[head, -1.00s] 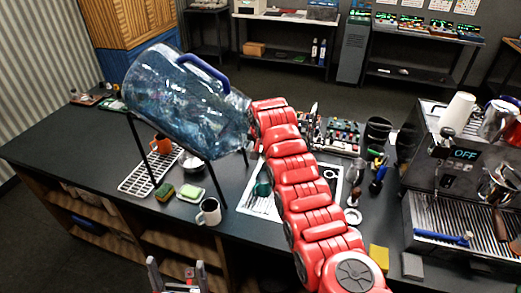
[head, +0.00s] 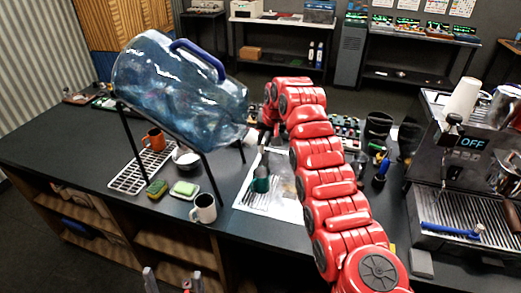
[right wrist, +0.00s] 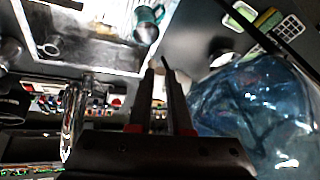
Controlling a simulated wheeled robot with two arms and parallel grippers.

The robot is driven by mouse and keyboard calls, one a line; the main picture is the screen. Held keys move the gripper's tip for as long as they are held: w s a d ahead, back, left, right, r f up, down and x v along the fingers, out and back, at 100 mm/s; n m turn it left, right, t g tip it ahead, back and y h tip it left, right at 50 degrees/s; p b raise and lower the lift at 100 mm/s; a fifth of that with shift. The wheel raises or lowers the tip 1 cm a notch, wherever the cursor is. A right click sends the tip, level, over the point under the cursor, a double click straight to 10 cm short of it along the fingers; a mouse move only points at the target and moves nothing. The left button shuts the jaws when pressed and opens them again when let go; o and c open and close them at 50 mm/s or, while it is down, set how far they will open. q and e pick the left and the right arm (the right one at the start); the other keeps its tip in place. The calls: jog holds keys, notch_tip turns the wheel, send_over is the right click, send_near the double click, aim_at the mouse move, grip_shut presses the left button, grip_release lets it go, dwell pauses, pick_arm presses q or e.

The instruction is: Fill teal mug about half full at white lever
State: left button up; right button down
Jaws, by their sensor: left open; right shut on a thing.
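The teal mug (head: 261,183) stands on the white sheet on the counter, below and right of the jug's neck. It also shows beyond my fingertips in the right wrist view (right wrist: 147,24), apart from them. The big blue water jug (head: 175,92) lies tilted on a black stand, neck to the right. My right gripper (right wrist: 158,68) is close beside the neck, its fingers nearly together on something small that I cannot make out. The white lever cannot be made out. My left gripper (head: 172,280) is open and empty at the bottom edge, in front of the counter.
A white mug (head: 204,208), a green sponge dish (head: 185,190) and an orange mug (head: 154,140) on a rack stand under and beside the jug. An espresso machine (head: 440,150) stands at the right. The stand's legs flank the space under the jug.

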jog(key=shift+d+n+y+b, duration=0.3)
jog(key=shift+d+n, duration=0.15)
jog(key=shift+n, duration=0.25)
jog(key=shift+w+d+n, duration=0.1)
jog(key=shift+w+n, duration=0.05)
jog(key=shift+n, duration=0.15)
jog(key=c, duration=0.8)
grip_release()
jog(key=shift+c, duration=0.2)
